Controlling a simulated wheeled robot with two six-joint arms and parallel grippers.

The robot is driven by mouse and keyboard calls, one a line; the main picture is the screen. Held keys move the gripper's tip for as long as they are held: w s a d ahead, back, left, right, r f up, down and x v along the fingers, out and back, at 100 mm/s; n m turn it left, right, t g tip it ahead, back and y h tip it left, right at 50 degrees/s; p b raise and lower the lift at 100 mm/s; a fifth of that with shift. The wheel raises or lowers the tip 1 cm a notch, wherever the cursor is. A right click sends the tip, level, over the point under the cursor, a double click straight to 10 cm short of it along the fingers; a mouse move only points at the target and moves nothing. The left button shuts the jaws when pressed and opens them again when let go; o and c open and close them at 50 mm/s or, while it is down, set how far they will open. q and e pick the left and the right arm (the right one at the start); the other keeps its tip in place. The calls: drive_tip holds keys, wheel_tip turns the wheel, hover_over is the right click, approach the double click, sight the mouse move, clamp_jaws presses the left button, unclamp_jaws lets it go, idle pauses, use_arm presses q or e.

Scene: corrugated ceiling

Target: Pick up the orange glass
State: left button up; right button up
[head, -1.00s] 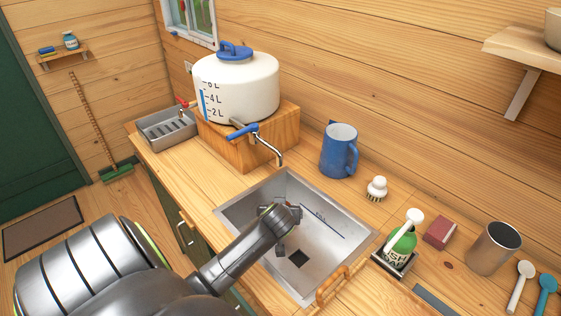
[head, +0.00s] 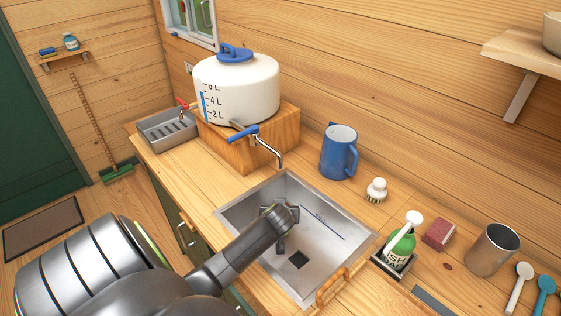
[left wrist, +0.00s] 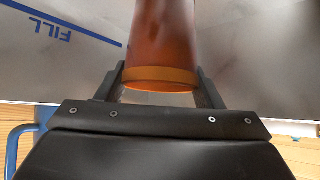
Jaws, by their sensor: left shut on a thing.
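The orange glass (left wrist: 161,45) shows in the left wrist view, translucent brown-orange with a brighter orange band at its near end. My left gripper (left wrist: 162,76) is shut on it, with one dark finger on each side near that end. In the head view my left gripper (head: 277,240) is over the upper left part of the metal sink (head: 325,248). The glass is hidden there behind my wrist. My right gripper is not in either view.
A white water tank (head: 240,90) with a tap (head: 270,145) stands on a wooden block behind the sink. A blue jug (head: 339,150), a brush (head: 376,188), a green soap bottle (head: 402,245) and a metal cup (head: 493,249) stand along the counter's back and right.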

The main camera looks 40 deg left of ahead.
sight(281, 166)
use_arm(q)
drive_tip(key=c, duration=0.8)
drive_tip(key=shift+o, duration=0.2)
drive_tip(key=shift+r, duration=0.2)
drive_tip(key=shift+r, duration=8.75)
